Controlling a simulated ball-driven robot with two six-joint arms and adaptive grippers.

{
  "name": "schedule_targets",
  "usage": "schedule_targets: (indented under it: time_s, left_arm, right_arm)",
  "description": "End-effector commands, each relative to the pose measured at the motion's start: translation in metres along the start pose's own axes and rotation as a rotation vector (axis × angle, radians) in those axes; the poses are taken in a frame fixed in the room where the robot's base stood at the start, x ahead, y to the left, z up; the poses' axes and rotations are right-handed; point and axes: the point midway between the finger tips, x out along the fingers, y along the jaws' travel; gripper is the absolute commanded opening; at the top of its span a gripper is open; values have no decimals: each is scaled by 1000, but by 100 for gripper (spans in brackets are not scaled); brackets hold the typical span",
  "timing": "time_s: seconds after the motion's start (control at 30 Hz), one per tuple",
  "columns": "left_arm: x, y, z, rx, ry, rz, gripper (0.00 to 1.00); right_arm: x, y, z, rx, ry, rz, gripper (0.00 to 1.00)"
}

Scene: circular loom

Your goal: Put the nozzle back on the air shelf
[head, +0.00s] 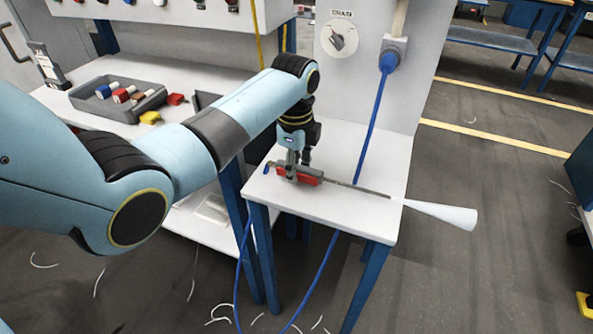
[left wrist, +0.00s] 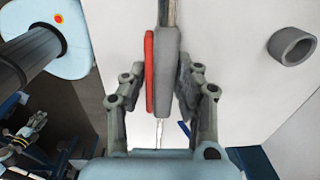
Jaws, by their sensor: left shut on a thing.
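The nozzle (head: 350,187) is a red-and-grey grip with a long thin tube and a white cone (head: 445,213) at its far end. It lies along the top of the white air shelf (head: 350,150), with the cone sticking out past the right edge. My left gripper (head: 298,172) points down at the shelf and is shut on the red-and-grey grip. In the left wrist view the grip (left wrist: 165,75) sits between the two fingers. Whether the nozzle touches the shelf I cannot tell. My right gripper is not in view.
A blue hose (head: 372,125) runs from a wall fitting (head: 393,50) down past the shelf to the floor. A bench (head: 90,70) at left holds a grey tray (head: 85,100) with coloured blocks. A rotary knob (head: 338,42) is on the panel. Floor at right is mostly clear.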

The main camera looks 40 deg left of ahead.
Motion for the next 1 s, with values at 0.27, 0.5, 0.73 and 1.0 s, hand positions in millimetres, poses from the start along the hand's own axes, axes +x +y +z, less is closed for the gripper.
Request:
schedule_targets:
  time_s: [0.27,0.5,0.73,1.0]
  left_arm:
    - [12,0,0,1,0,-3,0]
    - [13,0,0,1,0,-2,41]
    - [13,0,0,1,0,-2,53]
    - [-1,-1,-1,0,0,-5,53]
  right_arm:
    - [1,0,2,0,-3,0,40]
    - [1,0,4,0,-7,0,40]
    - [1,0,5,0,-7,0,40]
    - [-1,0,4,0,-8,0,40]
